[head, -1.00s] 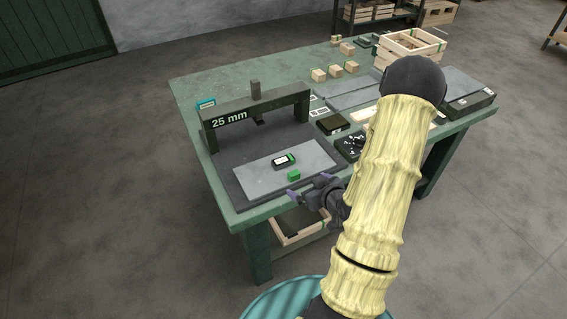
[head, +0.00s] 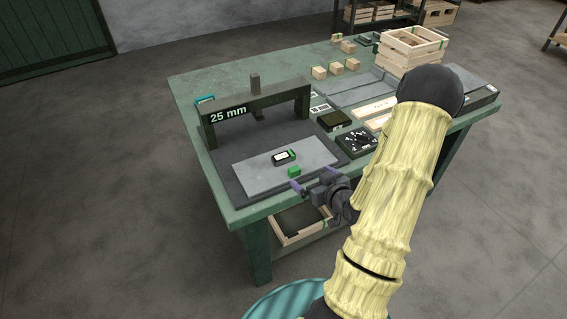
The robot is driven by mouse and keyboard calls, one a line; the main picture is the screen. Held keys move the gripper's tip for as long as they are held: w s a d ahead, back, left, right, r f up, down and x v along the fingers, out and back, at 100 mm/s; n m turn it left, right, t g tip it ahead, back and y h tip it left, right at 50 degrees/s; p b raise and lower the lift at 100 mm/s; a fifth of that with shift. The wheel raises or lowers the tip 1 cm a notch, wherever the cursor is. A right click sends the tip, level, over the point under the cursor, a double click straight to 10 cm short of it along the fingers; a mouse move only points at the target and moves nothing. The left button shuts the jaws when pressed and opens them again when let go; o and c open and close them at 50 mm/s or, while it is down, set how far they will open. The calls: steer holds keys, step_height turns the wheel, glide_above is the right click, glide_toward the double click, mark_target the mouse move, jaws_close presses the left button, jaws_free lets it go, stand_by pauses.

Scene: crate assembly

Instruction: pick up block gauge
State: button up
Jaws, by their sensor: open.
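A small green block (head: 294,171) sits on the light grey plate (head: 255,172) near its front right edge. Just behind it lies a small dark device (head: 285,158) with a white face and a green end. Which of the two is the block gauge I cannot tell. My gripper (head: 311,180) is open, with its two fingers spread near the front right edge of the plate. It is close to the green block but appears apart from it, with nothing visible between the fingers.
A dark green gantry marked "25 mm" (head: 255,105) spans the back of the dark mat. To the right are a black box (head: 334,121), a black tray of small parts (head: 357,142) and stacked wooden crates (head: 412,52). Several wooden blocks (head: 336,68) stand farther back on the green table (head: 215,84).

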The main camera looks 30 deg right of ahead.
steer(key=b, duration=0.1)
steer(key=p, duration=0.2)
glide_toward(286, 160)
steer(key=x, duration=0.3)
steer(key=shift+w+d+f, duration=0.1)
steer(key=shift+w+d, duration=0.1)
steer(key=shift+d, duration=0.1)
steer(key=shift+a+p+x, duration=0.15)
steer(key=shift+p+x, duration=0.1)
steer(key=shift+x, duration=1.05)
steer(key=shift+a+p+x, duration=0.15)
steer(key=shift+p+x, duration=0.1)
steer(key=shift+x, duration=1.1)
steer(key=shift+s, duration=0.1)
steer(key=c, duration=1.3)
